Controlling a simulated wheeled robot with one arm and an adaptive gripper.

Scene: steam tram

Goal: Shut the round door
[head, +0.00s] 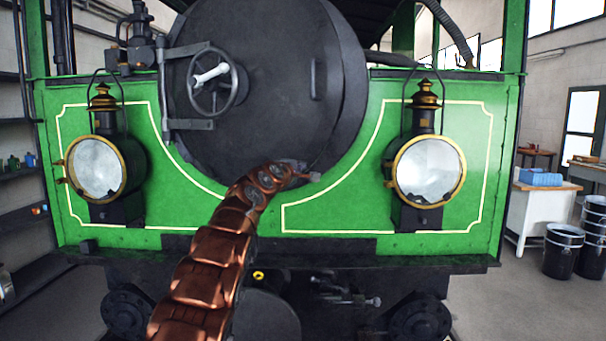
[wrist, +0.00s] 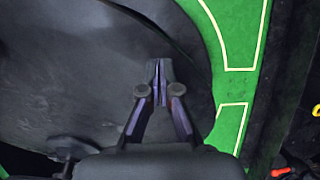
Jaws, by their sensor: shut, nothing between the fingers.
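The round door (head: 265,60) is a large dark grey disc on the green front of the tram. A small upright handle (head: 316,79) is on its right part. A handwheel (head: 217,84) with a white lever is at its left, by two horizontal straps. My gripper (head: 312,176) is at the door's lower right edge, shut and empty. In the wrist view, its closed fingers (wrist: 161,68) lie over the dark door face (wrist: 75,70), near the curved edge. I cannot tell whether they touch it, or how wide any gap behind the door is.
Brass-rimmed lamps stand left (head: 97,168) and right (head: 429,171) of the door on the green panel. A ledge (head: 400,262) runs below. A white workbench (head: 537,210) and black buckets (head: 563,250) stand at the right. Shelves line the left wall.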

